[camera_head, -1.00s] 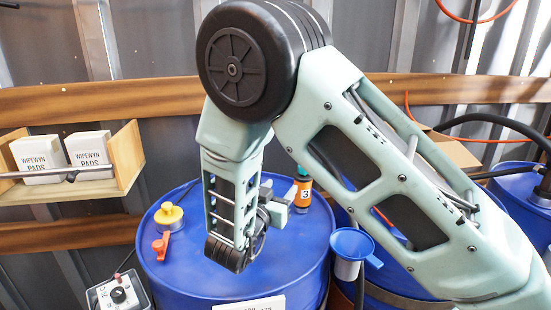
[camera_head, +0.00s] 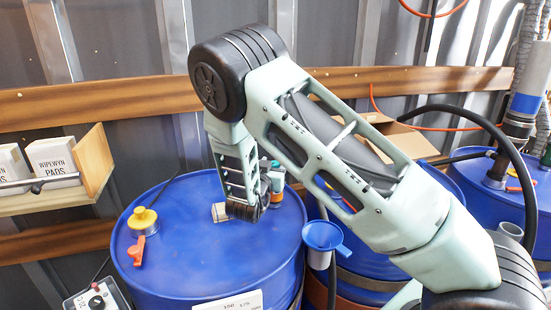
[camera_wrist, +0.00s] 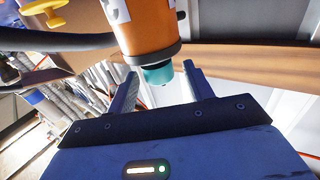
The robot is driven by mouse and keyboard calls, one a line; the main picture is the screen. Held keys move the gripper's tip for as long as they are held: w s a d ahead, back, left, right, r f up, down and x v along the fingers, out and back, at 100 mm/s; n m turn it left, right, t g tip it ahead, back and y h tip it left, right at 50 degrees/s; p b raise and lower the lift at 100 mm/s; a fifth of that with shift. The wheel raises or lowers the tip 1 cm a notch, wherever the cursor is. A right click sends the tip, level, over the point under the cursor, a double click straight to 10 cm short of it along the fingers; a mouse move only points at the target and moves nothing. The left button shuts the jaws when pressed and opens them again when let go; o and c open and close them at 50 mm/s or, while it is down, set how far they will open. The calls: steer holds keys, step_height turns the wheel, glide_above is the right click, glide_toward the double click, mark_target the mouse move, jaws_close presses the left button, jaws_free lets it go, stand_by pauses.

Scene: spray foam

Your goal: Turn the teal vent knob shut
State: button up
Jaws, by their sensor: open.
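The teal vent knob (camera_wrist: 158,75) sits on the end of an orange cylinder (camera_wrist: 150,30) with a dark collar. In the wrist view, the knob shows between the tips of my open gripper (camera_wrist: 160,70), one finger on each side; I see no clear contact. In the head view, the orange cylinder (camera_head: 278,192) stands at the back right of the blue drum's top (camera_head: 190,255), with the teal knob (camera_head: 275,166) above it. My wrist is just left of it and hides part of the knob and fingers.
A yellow cap (camera_head: 143,218) and an orange lever (camera_head: 137,252) are on the drum's left side. A blue funnel (camera_head: 322,236) stands at its right edge. The drum's front top is clear.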

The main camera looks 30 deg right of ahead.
steer(key=shift+x, duration=1.4)
steer(key=c, duration=1)
steer(key=shift+m+g+h, duration=0.6)
steer(key=shift+m+g, duration=0.1)
steer(key=shift+g, duration=0.2)
steer(key=o, duration=1)
steer(key=b+v, duration=0.3)
steer(key=v, duration=1.4)
steer(key=shift+s+a+b, duration=0.15)
steer(key=shift+s+b, duration=0.1)
steer(key=shift+b, duration=0.1)
